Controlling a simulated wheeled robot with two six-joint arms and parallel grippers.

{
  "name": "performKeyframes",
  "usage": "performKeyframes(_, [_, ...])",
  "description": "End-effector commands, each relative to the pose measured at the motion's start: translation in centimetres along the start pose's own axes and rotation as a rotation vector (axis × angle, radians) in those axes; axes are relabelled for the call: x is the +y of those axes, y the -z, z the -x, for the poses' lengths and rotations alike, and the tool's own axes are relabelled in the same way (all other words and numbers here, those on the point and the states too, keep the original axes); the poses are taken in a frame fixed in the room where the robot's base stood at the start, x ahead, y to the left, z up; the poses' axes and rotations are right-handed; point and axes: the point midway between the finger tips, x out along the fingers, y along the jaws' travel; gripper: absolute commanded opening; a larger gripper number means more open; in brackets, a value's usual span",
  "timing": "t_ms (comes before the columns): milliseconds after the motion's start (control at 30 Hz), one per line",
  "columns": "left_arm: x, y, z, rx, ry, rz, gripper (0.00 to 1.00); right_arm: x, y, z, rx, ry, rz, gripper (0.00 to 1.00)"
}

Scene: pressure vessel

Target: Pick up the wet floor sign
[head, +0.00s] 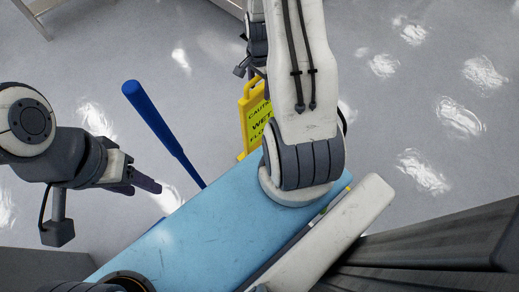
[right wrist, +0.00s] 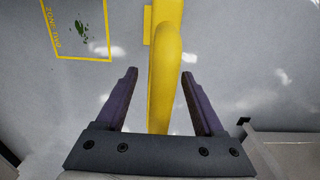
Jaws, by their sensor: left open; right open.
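The yellow wet floor sign (head: 256,116) stands on the floor in the middle of the head view, partly hidden behind my right arm. Its lettering faces the camera. In the right wrist view its curved yellow top (right wrist: 165,75) runs between the two fingers of my right gripper (right wrist: 160,92). That gripper is open, with a gap on both sides of the sign and no clear contact. In the head view the right fingers are hidden by the arm. My left gripper (head: 142,182) is open and empty at the left, well away from the sign.
A long blue bat-like object (head: 150,117) is left of the sign. A metal frame leg (head: 32,18) is at the upper left. A yellow floor marking (right wrist: 80,57) surrounds a green patch (right wrist: 81,30). The floor at the right (head: 440,75) is open.

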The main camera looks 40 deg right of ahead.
Motion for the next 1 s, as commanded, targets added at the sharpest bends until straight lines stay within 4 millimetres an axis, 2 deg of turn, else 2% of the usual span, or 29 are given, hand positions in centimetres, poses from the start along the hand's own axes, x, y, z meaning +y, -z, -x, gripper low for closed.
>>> performKeyframes(33, [-0.04, -0.03, -0.5, 0.0, 0.0, 0.0, 0.5, 0.03, -0.03, -1.04, -0.001, -0.001, 0.0, 0.7])
performKeyframes(100, [-0.05, -0.04, -0.65, 0.0, 0.0, 0.0, 0.5, 0.02, -0.03, -1.65, 0.0, 0.0, 0.0, 0.7])
performKeyframes(400, [-0.05, -0.04, -0.63, 0.0, 0.0, 0.0, 0.5, 0.0, -0.02, -1.91, 0.001, 0.001, 0.001, 0.7])
performKeyframes(467, [-0.05, -0.04, -0.63, 0.0, 0.0, 0.0, 0.5, 0.01, -0.02, -1.9, 0.001, 0.001, 0.001, 0.47])
performKeyframes(500, [-0.05, -0.04, -0.63, 0.0, 0.0, 0.0, 0.5, 0.01, -0.02, -1.9, 0.001, 0.001, 0.0, 0.32])
performKeyframes(600, [-0.05, -0.04, -0.63, 0.0, 0.0, 0.0, 0.5, 0.01, -0.02, -1.9, 0.0, 0.001, 0.001, 0.0])
performKeyframes(1000, [-0.04, -0.04, -0.63, 0.0, 0.0, 0.0, 0.5, 0.01, -0.03, -1.88, 0.0, 0.001, 0.001, 0.0])
